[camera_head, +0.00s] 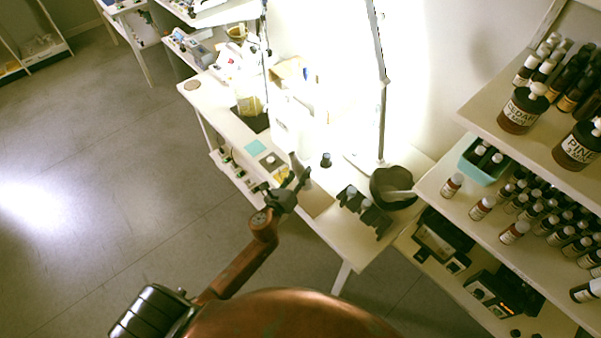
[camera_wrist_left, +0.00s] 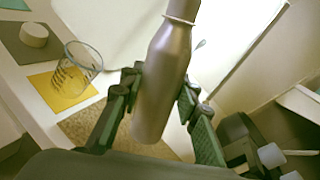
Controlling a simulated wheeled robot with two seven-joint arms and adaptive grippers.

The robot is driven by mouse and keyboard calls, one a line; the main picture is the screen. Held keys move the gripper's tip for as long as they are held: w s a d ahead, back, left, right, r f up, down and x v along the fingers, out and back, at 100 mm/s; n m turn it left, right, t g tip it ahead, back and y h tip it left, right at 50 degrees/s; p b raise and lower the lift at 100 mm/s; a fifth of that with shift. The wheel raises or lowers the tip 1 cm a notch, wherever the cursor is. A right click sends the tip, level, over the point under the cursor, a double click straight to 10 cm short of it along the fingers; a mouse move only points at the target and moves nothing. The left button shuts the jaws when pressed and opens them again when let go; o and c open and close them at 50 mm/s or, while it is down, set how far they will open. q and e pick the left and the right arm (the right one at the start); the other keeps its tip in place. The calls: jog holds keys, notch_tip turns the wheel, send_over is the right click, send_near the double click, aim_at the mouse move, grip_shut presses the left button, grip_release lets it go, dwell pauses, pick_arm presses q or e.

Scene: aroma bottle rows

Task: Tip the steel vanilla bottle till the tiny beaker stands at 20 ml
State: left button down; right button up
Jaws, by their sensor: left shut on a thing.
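My left gripper (camera_head: 293,186) is over the narrow white table in the head view. In the left wrist view its fingers (camera_wrist_left: 160,100) are shut around the body of a grey steel bottle (camera_wrist_left: 165,75). The bottle's neck points to the top of that view, with a pale ring around it; its mouth is cut off. A small clear beaker (camera_wrist_left: 82,62) with dark markings stands on a yellow mat (camera_wrist_left: 62,92), left of the bottle and apart from it. Its fill level cannot be read. The beaker is not clear in the head view. My right gripper is not in view.
A brown mat (camera_head: 319,204) lies near the table's front. A small dark bottle (camera_head: 326,160), black holders (camera_head: 375,218) and a dark bowl (camera_head: 381,182) with a pale rod stand to the right. Shelves with several brown bottles (camera_head: 517,110) fill the right side. A teal mat (camera_head: 255,147) lies further back.

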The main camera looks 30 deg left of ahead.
pick_arm(q)
jog(key=shift+a+f+n+p, duration=0.1)
jog(key=shift+a+n+p, duration=0.15)
jog(key=shift+n+p, duration=0.65)
dwell(0.4)
jog(key=shift+d+f+n+g+h+p, duration=0.2)
jog(key=shift+f+n+g+h+p, duration=0.15)
jog(key=shift+n+p, duration=0.3)
dwell(0.4)
jog(key=shift+s+d+f+n+g+h+p, duration=0.1)
jog(key=shift+d+f+n+g+h+p, duration=0.15)
jog(key=shift+n+p, duration=0.45)
jog(key=shift+d+f+n+g+h+p, duration=0.1)
jog(key=shift+d+f+n+h+p, duration=0.15)
jog(key=shift+n+p, duration=0.35)
dwell(0.4)
jog(key=shift+d+f+n, duration=0.2)
jog(key=shift+f+n, duration=0.55)
jog(key=shift+f, duration=0.05)
dwell(0.3)
jog(key=shift+a+r+n+h+p, duration=0.15)
jog(key=shift+r+n+h+p, duration=0.35)
jog(key=shift+p, duration=0.7)
dwell(0.3)
jog(key=shift+g, duration=0.3)
jog(key=shift+f+b, duration=0.3)
jog(key=shift+b, duration=0.1)
jog(key=shift+r, duration=0.1)
jog(key=shift+r+p, duration=0.15)
jog(key=shift+p, duration=0.2)
